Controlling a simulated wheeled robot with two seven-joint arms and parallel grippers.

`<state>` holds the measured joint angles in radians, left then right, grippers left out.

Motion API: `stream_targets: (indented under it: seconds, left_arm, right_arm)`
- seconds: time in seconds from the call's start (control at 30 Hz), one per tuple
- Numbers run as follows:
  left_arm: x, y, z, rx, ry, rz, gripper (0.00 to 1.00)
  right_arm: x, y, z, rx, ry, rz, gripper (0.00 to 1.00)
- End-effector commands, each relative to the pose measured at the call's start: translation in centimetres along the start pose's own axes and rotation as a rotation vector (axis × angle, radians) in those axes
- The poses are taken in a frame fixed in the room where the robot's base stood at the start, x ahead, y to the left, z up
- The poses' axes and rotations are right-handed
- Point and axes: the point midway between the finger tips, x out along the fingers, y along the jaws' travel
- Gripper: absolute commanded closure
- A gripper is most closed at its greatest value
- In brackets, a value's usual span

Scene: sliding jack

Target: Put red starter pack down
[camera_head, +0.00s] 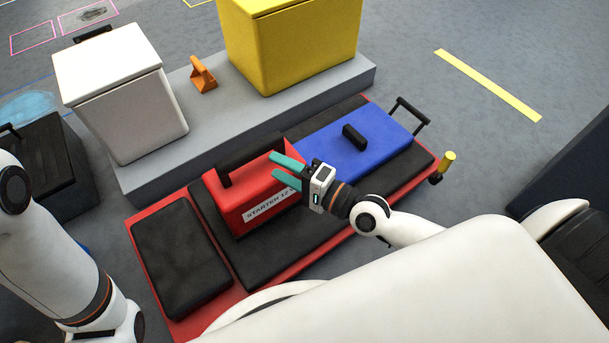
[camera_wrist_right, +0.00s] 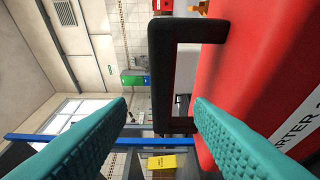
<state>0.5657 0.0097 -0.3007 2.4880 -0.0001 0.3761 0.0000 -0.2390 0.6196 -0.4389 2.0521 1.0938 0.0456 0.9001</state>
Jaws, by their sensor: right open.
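The red starter pack (camera_head: 250,192) is a red case with a black handle (camera_head: 250,158) and a white "STARTER 12" label on its front. It rests on the black padding of the low red board (camera_head: 140,247). My right gripper (camera_head: 273,165) has teal fingers and is open at the pack's right end, pointing left. In the right wrist view, the handle (camera_wrist_right: 162,70) shows ahead between the open fingers (camera_wrist_right: 160,105), with the red case (camera_wrist_right: 250,80) on the right. I see no clear contact with the handle. My left arm shows at lower left; its gripper is out of view.
A blue case (camera_head: 370,150) lies on the board right of the pack. A grey platform (camera_head: 215,120) behind bears a white box (camera_head: 125,95), an orange object (camera_head: 203,75) and a yellow box (camera_head: 295,45). A dark box (camera_head: 40,165) stands left.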

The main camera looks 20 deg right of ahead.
Motion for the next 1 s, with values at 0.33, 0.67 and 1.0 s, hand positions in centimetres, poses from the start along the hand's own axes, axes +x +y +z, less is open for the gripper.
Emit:
stream_targets:
  seconds: [0.33,0.67,1.0]
  left_arm:
    - [-0.2,0.1,-0.3,-0.001,0.01,0.004,0.64]
    - [-0.6,0.2,-0.6,-0.002,0.026,0.007,0.64]
    - [-0.5,0.1,-0.6,-0.001,0.023,0.005,0.64]
  right_arm:
    - [-5.3,0.0,0.0,0.0,0.001,-0.002,0.53]
    - [-5.7,0.3,0.0,-0.008,0.0,0.012,0.53]
    - [0.4,23.1,-1.3,-0.663,-0.212,0.659,0.53]
